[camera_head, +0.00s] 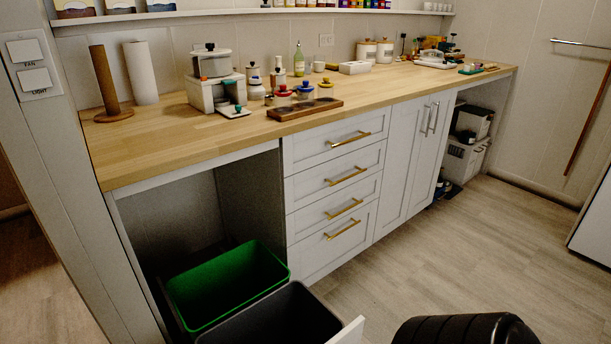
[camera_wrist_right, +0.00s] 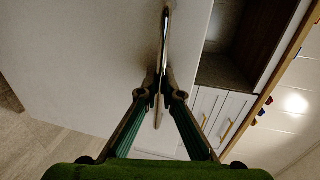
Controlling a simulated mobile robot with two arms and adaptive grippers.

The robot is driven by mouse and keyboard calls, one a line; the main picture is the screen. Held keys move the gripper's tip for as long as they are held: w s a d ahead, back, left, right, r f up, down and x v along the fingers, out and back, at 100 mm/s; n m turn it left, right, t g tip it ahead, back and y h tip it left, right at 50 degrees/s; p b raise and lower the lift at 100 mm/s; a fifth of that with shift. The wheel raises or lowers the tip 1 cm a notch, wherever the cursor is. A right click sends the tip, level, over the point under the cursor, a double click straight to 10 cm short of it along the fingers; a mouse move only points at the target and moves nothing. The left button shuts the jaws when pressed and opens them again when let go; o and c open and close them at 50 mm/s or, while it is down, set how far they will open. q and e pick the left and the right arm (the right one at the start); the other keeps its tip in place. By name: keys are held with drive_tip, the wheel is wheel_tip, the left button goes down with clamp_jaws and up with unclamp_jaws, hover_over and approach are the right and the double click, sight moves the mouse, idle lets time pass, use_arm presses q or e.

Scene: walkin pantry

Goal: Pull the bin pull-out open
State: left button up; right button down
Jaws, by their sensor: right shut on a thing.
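The bin pull-out stands out from under the left end of the counter. In the head view it carries a green bin (camera_head: 228,285) and a dark grey bin (camera_head: 285,318), both empty as far as I see. A corner of its white front panel (camera_head: 349,332) shows at the bottom edge. In the right wrist view the pale front panel (camera_wrist_right: 90,50) fills the left side. My right gripper (camera_wrist_right: 164,86) is shut on the thin metal handle (camera_wrist_right: 166,30) of this panel. The handle and right gripper are outside the head view. My left gripper is in neither view.
A wooden counter (camera_head: 180,140) with jars and small appliances runs along the wall. White drawers (camera_head: 335,180) with brass handles stand right of the bin bay. The floor (camera_head: 455,245) in front of the cabinets is clear.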

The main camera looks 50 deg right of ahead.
drive_tip(key=shift+s, duration=0.3)
drive_tip(key=c, duration=2.5)
unclamp_jaws()
drive_tip(key=v, duration=1.2)
